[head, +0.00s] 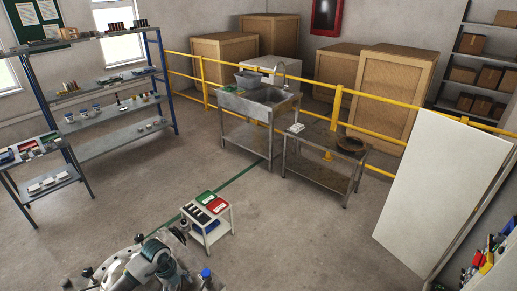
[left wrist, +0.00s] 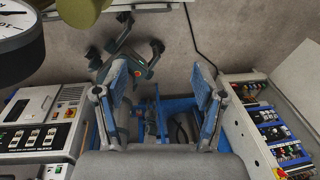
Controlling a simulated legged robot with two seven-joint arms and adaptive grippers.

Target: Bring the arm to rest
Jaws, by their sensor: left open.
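My left gripper (left wrist: 160,78) shows in the left wrist view with its two fingers spread wide apart and nothing between them. A dark grey and teal tool-like object (left wrist: 134,68) lies beyond the left finger, partly hidden by it. I cannot tell how far it is from the finger. Grey and teal arm links of mine (head: 155,262) show at the bottom of the head view, left of the small white cart (head: 214,235). The gripper itself cannot be made out there. My right gripper is in neither view.
In the wrist view, a white control panel (left wrist: 38,138) stands left and a case of blue-and-white parts (left wrist: 270,130) right. In the head view, shelves (head: 108,88) stand left, a sink table (head: 258,110) and workbench (head: 325,160) behind, a white board (head: 445,190) right.

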